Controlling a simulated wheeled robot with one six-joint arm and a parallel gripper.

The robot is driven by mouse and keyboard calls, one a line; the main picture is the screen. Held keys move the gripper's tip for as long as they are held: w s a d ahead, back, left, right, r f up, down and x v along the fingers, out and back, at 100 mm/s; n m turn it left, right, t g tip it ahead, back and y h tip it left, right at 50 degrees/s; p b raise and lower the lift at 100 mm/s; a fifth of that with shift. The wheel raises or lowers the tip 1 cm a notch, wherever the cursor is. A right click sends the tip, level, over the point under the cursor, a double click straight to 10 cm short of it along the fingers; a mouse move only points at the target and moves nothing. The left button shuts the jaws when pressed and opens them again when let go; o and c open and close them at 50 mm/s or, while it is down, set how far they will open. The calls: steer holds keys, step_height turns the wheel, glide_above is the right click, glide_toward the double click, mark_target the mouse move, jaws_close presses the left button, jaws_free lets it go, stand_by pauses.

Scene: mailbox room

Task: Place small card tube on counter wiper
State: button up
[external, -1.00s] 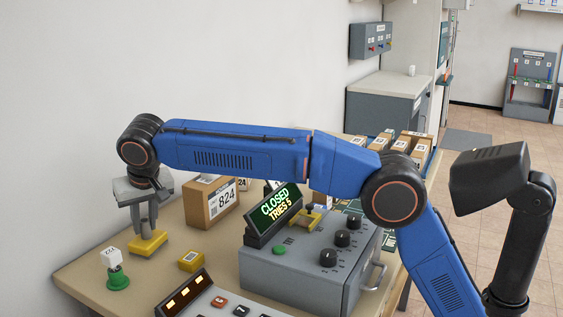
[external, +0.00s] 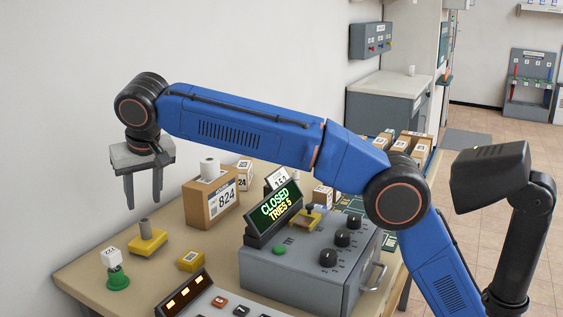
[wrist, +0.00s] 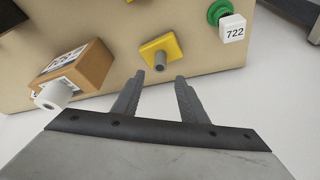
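The small card tube (external: 146,229), a short grey-brown cylinder, stands upright on the counter wiper (external: 148,243), a flat yellow block at the left of the table. In the wrist view the tube (wrist: 160,61) rises near the middle of the yellow wiper (wrist: 174,46). My gripper (external: 144,202) is above the tube with its fingers apart and nothing between them. In the wrist view the open fingers (wrist: 158,82) point toward the tube, clear of it.
A cardboard box marked 824 (external: 222,206) with a white cylinder (external: 209,168) on top stands right of the wiper. A green-based stamp (external: 117,279) and a small yellow block (external: 191,261) are nearby. A grey control box (external: 300,277) shows CLOSED.

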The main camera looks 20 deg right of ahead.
steer(key=shift+v, duration=1.4)
steer(key=w+d+r, duration=0.1)
steer(key=w+d, duration=0.3)
steer(key=d, duration=0.7)
steer(key=w+d+r+m+t, duration=0.15)
steer(key=w+d, duration=0.25)
steer(key=d, duration=0.8)
steer(key=w+d+r, duration=0.1)
steer(key=w+d, duration=0.2)
steer(key=d, duration=0.8)
steer(key=s+d+f, duration=0.2)
steer(key=d, duration=1.2)
steer(key=s+d+f+m+t+h, duration=0.1)
steer(key=s+d+f, duration=0.55)
steer(key=d, duration=0.45)
steer(key=s+d+f+m+t+h, duration=0.1)
steer(key=s+d+f, duration=0.6)
steer(key=d, duration=0.5)
steer(key=s+d+f+g, duration=0.1)
steer(key=s+f, duration=0.4)
steer(key=f, duration=0.3)
steer(key=s+d+f+g, duration=0.1)
steer(key=s+f+g, duration=0.1)
steer(key=s+f, duration=0.4)
steer(key=shift+f+y, duration=0.3)
steer(key=shift+f, duration=0.7)
